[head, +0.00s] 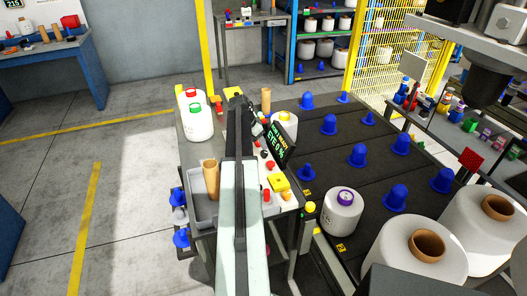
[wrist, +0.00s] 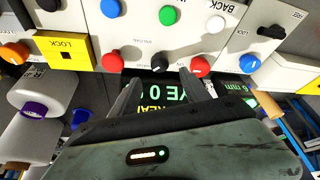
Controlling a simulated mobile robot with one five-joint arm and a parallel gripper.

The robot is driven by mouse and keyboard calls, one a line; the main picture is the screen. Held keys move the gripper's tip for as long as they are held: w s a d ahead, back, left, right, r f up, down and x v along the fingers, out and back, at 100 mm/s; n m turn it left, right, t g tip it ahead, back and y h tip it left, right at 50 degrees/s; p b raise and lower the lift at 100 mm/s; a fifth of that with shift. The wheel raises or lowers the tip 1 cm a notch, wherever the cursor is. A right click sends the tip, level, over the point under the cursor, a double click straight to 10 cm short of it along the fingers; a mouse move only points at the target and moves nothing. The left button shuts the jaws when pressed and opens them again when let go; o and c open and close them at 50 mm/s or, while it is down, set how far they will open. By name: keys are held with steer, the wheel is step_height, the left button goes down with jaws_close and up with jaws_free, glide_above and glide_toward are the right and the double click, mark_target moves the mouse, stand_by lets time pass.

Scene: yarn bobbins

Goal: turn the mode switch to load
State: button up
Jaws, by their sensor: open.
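The control panel (wrist: 130,36) appears upside down in the wrist view. A black knob (wrist: 159,67) sits on it between two red buttons (wrist: 111,62) (wrist: 198,67). Other black knobs show at the upper right (wrist: 271,32) and upper left (wrist: 48,4). In the head view my arm hides part of the panel (head: 283,205).
A display (head: 272,137) stands beside the panel, close to my gripper. Yellow LOCK parts (wrist: 66,52) sit on the panel. White bobbins (head: 341,212) and blue cones (head: 357,155) stand to the right. A brown tube (head: 211,180) stands in a grey tray. The floor at left is clear.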

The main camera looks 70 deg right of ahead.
mark_target(264, 152)
steer(key=b+x, duration=0.6)
steer(key=x, duration=0.1)
steer(key=shift+w+a, duration=0.15)
steer(key=shift+d+f+b, duration=0.25)
steer(key=shift+f+b, duration=0.15)
steer(key=shift+b, duration=0.05)
steer(key=shift+r, duration=0.1)
